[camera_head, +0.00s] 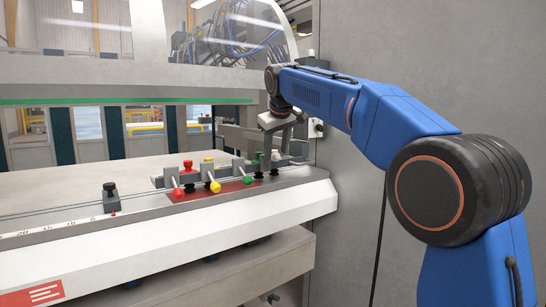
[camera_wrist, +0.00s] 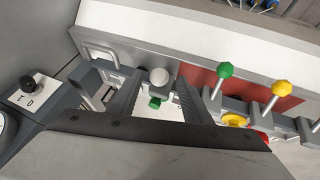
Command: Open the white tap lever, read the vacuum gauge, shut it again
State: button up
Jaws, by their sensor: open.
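The white tap lever shows in the wrist view as a round white knob (camera_wrist: 159,76) on a grey body, with a small green part (camera_wrist: 155,104) below it. My gripper (camera_wrist: 158,88) is open, with one dark finger on each side of the knob. I cannot tell whether either finger touches it. In the head view my gripper (camera_head: 274,143) hangs at the right end of the row of levers, hiding most of the tap. A round white face (camera_wrist: 3,123) is cut off at the wrist view's left edge; I cannot tell whether it is the vacuum gauge, and no reading shows.
Levers with green (camera_wrist: 225,70) and yellow (camera_wrist: 282,88) knobs stand close to the right of my gripper in the wrist view. A switch box with a black knob (camera_wrist: 28,83) is at the left. The grey cabinet wall (camera_head: 350,190) borders the machine's right side.

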jog(key=v, duration=1.4)
jog(key=shift+a, duration=0.35)
dwell(1.2)
